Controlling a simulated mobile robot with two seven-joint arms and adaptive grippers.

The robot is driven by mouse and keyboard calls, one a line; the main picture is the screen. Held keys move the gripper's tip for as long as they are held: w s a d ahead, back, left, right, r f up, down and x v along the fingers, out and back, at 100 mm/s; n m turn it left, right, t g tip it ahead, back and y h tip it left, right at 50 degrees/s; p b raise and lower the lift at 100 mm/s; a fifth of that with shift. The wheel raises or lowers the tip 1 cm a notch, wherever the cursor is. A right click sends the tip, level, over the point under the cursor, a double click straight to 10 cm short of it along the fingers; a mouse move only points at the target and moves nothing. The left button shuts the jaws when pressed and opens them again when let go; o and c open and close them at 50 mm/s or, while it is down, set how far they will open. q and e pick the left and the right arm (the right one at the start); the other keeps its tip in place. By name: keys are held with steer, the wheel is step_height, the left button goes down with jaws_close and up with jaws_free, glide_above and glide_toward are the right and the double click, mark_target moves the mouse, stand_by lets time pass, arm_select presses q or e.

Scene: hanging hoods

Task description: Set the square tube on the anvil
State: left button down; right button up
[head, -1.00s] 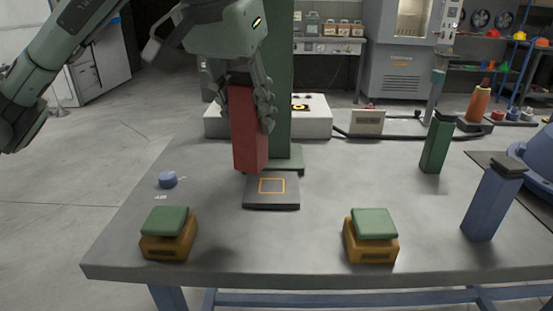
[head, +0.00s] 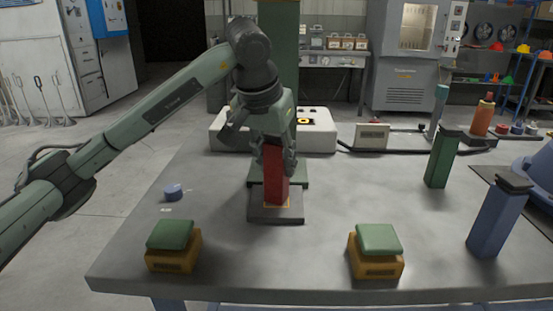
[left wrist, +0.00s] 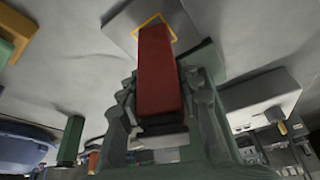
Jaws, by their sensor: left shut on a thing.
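The red square tube (head: 276,186) is upright in my left gripper (head: 273,162), whose fingers are shut on its upper part. Its lower end is over the orange square marked on the dark anvil plate (head: 262,214). I cannot tell whether its bottom touches the plate. In the left wrist view the tube (left wrist: 160,75) runs from between the fingers toward the marked square on the plate (left wrist: 122,28). My right gripper is not in view.
A green post (head: 289,50) and a white box (head: 230,137) stand behind the plate. Two orange blocks with green tops (head: 173,247) (head: 377,252) stand in front. A green tube (head: 441,160) and a blue tube (head: 495,220) stand at right. A blue puck (head: 173,192) lies left.

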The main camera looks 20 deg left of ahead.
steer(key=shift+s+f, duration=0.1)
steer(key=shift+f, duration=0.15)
arm_select(q)
steer(key=c, duration=1)
jaws_free()
steer(key=shift+c, duration=0.2)
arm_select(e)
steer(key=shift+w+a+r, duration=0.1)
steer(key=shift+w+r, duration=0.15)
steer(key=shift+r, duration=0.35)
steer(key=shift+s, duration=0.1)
